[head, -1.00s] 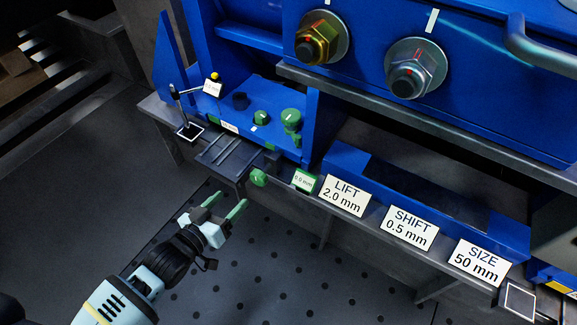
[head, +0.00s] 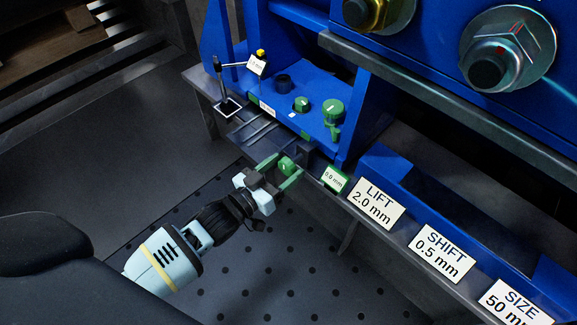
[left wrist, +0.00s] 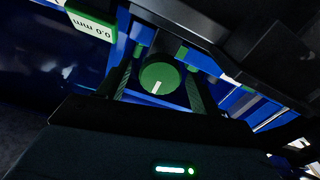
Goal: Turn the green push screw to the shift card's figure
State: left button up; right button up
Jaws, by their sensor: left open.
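The green push screw (head: 286,166) is a round knob with a white mark at the front edge of the bench. In the left wrist view its green face (left wrist: 160,77) shows a white mark pointing downward. My left gripper (head: 279,172) is open, with its green-tipped fingers on either side of the knob; I cannot tell if they touch it. The small readout (head: 334,179) beside it reads 0.0 mm; it also shows in the left wrist view (left wrist: 92,26). The shift card (head: 443,252) reads SHIFT 0.5 mm. My right gripper is not in view.
The lift card (head: 376,202) and the partly cut-off size card (head: 516,305) stand along the front rail. Green knobs (head: 302,104) sit on the blue bracket behind. A dial stand (head: 228,105) is at its left.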

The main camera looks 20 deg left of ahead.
pick_arm(q)
jog(key=shift+x, duration=0.9)
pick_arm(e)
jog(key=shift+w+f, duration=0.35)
pick_arm(q)
jog(key=shift+c, duration=0.4)
jog(key=c, duration=0.9)
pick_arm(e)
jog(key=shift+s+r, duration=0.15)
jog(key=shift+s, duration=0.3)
pick_arm(q)
jog(key=shift+m, duration=0.3)
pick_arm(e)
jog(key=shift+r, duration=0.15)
pick_arm(q)
jog(key=shift+r+m+p, duration=0.1)
jog(key=shift+m+p, duration=0.4)
jog(key=m+p, duration=0.1)
jog(key=m, duration=0.2)
jog(key=m+p, duration=0.1)
jog(key=m, duration=0.2)
jog(key=shift+s+m, duration=0.1)
jog(key=shift+m, duration=0.4)
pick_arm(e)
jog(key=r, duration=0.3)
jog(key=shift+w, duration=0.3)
